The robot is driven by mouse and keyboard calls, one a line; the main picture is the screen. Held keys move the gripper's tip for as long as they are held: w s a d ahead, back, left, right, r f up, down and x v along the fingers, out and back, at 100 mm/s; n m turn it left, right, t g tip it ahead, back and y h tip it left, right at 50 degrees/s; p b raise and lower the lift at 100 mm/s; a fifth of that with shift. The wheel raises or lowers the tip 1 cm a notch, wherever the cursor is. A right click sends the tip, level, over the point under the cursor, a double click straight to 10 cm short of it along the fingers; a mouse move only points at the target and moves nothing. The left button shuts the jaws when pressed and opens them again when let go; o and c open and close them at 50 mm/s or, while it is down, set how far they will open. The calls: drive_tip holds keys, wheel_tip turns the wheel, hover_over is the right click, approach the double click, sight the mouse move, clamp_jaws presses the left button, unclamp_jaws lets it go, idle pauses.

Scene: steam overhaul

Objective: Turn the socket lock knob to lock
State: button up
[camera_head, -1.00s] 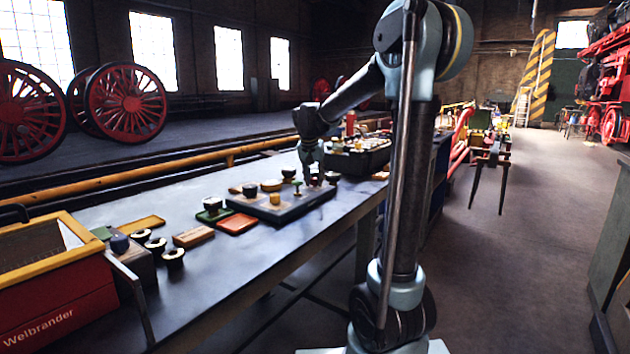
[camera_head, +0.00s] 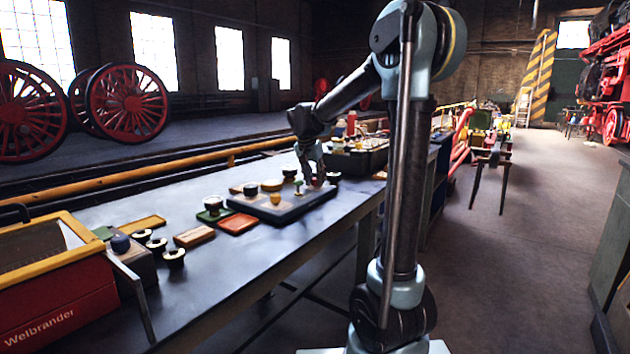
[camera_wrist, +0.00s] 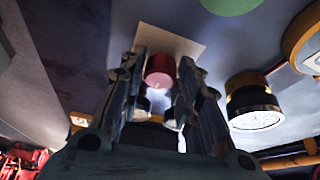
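A dark panel (camera_head: 300,211) with several small knobs lies on the bench in the head view. A red knob (camera_head: 317,182) sits near its far right end, at my gripper (camera_head: 311,172). No label shows whether it is the socket lock knob. In the wrist view the red knob (camera_wrist: 160,72) is on a beige square plate (camera_wrist: 170,41), between the two fingertips of my gripper (camera_wrist: 161,66). The fingers stand apart on either side of the knob, with narrow gaps; contact is not clear. My gripper is tilted in the head view. A yellow knob (camera_head: 275,198) and a green knob (camera_head: 298,186) stand nearby.
A black-and-yellow cylinder (camera_wrist: 252,103) stands right of my gripper in the wrist view. A dark bin (camera_head: 357,162) is behind the panel. Orange tray (camera_head: 238,225), wooden block (camera_head: 194,236) and red toolbox (camera_head: 60,300) are to the left. The bench front (camera_head: 235,265) is clear.

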drive_tip(key=shift+o, duration=0.9)
drive_tip(key=shift+r, duration=0.1)
drive_tip(key=v, duration=1.1)
drive_tip(key=shift+s+r, duration=0.2)
drive_tip(key=shift+r, duration=0.1)
drive_tip(key=s+d+f+n, duration=0.2)
drive_tip(key=s+d+f, duration=0.2)
drive_tip(key=s+f, duration=0.5)
drive_tip(key=s+d+f+n+g+y, duration=0.1)
drive_tip(key=s+d+f+n, duration=0.1)
drive_tip(key=s+d+f, duration=0.3)
drive_tip(key=s+d+f+n+y, duration=0.1)
drive_tip(key=s+d+f, duration=0.4)
drive_tip(key=s+f, duration=0.9)
drive_tip(key=s+n, duration=0.1)
drive_tip(key=s, duration=0.6)
drive_tip(key=shift+g, duration=0.3)
drive_tip(key=shift+s+d, duration=0.1)
drive_tip(key=shift+d, duration=0.05)
